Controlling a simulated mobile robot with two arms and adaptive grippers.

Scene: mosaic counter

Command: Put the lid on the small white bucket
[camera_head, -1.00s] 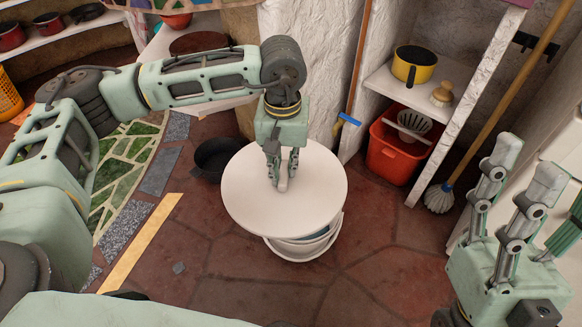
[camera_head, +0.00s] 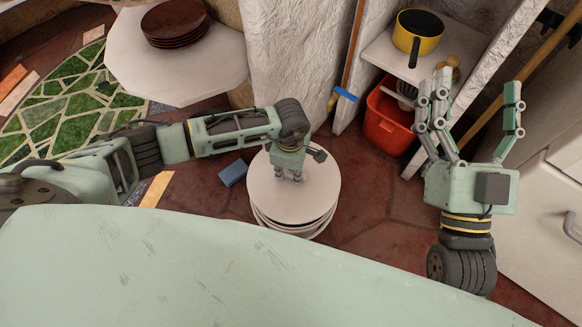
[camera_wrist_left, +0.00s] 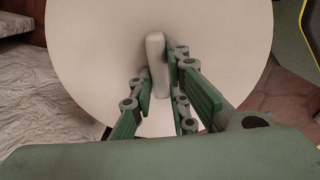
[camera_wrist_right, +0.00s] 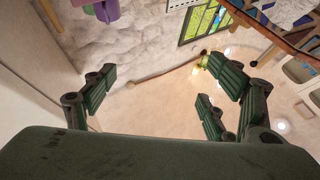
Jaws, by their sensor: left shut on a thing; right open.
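The round white lid (camera_head: 265,190) lies over the top of the small white bucket (camera_head: 300,232) on the tiled floor in the head view. Only a strip of the bucket shows below the lid's near edge, and I cannot tell whether the lid is fully seated. My left gripper (camera_head: 289,178) is shut on the lid's upright handle. The left wrist view shows the pale handle (camera_wrist_left: 156,65) between the fingers and the lid's disc (camera_wrist_left: 100,60) around it. My right gripper (camera_head: 470,115) is open and empty, raised to the right, fingers pointing up.
A blue block (camera_head: 232,173) lies on the floor left of the bucket. An orange-red bin (camera_head: 385,122) stands under a shelf holding a yellow pot (camera_head: 420,35). A white table (camera_head: 130,55) carries brown plates (camera_head: 175,22). A broom handle (camera_head: 352,50) leans on the wall.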

